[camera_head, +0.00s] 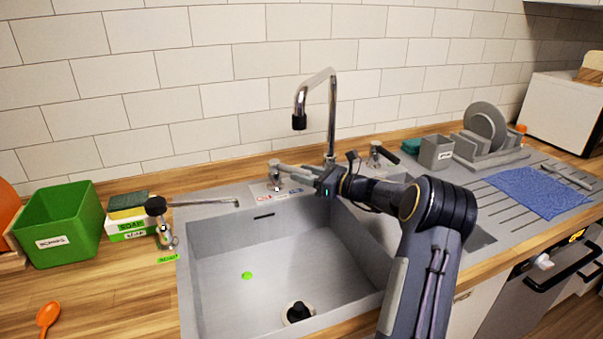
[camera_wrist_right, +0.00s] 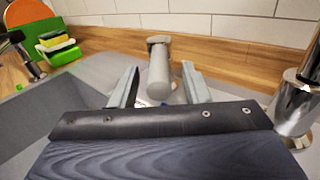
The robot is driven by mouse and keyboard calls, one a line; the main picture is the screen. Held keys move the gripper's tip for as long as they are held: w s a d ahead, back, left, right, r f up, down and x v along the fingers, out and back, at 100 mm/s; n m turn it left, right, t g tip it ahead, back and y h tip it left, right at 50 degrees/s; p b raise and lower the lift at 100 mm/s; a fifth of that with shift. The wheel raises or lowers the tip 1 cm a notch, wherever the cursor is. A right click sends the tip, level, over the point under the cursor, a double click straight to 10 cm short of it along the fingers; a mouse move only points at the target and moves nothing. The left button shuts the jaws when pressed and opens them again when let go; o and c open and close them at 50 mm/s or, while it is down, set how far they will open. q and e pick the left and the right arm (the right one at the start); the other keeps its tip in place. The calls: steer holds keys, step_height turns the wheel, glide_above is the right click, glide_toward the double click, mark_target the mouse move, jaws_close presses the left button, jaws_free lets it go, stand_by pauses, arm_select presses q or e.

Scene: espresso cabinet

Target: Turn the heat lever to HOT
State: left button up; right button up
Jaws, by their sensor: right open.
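The heat lever (camera_head: 275,176) is a grey-white handle on a short chrome post at the back rim of the sink, left of the tall tap (camera_head: 332,115). A small label plate with red and blue marks lies at its base; its words are too small to read. My right gripper (camera_head: 290,171) reaches in from the right, at the lever. In the right wrist view, the lever (camera_wrist_right: 158,75) stands between my two open fingers, with gaps visible on both sides. I cannot tell whether a finger touches it. My left gripper is not in view.
The sink basin (camera_head: 235,290) below holds a green spot and a dark drain. A chrome dispenser (camera_head: 163,228), soap box (camera_head: 128,225) and green bin (camera_head: 60,222) stand left. Another dark-handled lever (camera_head: 378,155), a grey cup (camera_head: 436,152) and a dish rack (camera_head: 490,155) are right.

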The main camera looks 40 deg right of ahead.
steer(key=shift+w+a, duration=0.2)
steer(key=shift+w, duration=0.3)
steer(key=shift+c, duration=0.2)
jaws_close()
